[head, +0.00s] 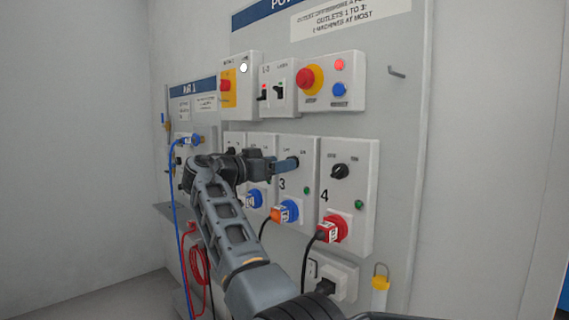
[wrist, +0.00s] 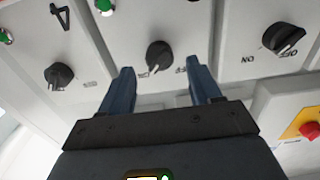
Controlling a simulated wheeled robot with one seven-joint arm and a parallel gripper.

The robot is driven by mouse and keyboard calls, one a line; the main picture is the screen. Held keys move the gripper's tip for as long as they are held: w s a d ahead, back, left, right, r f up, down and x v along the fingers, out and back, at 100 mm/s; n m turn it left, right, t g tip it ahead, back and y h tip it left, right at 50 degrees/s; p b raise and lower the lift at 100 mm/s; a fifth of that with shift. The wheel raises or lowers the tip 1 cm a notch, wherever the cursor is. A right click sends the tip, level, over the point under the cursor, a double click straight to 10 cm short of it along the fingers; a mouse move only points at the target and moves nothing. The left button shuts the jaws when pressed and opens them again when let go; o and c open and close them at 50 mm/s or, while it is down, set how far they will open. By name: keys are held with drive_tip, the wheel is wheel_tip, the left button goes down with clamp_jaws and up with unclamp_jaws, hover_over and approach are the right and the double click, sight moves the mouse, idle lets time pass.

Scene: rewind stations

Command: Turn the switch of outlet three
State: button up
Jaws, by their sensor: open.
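The outlet three box (head: 299,221) carries a large "3" and sits left of the outlet four box on the panel. Its black rotary switch (wrist: 158,57) shows in the middle of the wrist view; in the head view my gripper hides it. My gripper (head: 290,163) points at the upper part of this box. In the wrist view my gripper (wrist: 159,68) is open, with one blue finger on each side of the switch and a gap on both sides. No contact shows. A green lamp (head: 306,190) is on the box, above a blue socket with an orange plug (head: 277,214).
The outlet four box (head: 361,205) has its own switch (head: 340,171) and a red plug (head: 328,233). Another outlet's switch (wrist: 283,37) is at the right in the wrist view. Above are a red stop button (head: 306,79) and two small levers (head: 279,90). Cables hang below.

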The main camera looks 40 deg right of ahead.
drive_tip(key=shift+d, duration=1.4)
drive_tip(key=shift+c, duration=0.3)
drive_tip(key=c, duration=1)
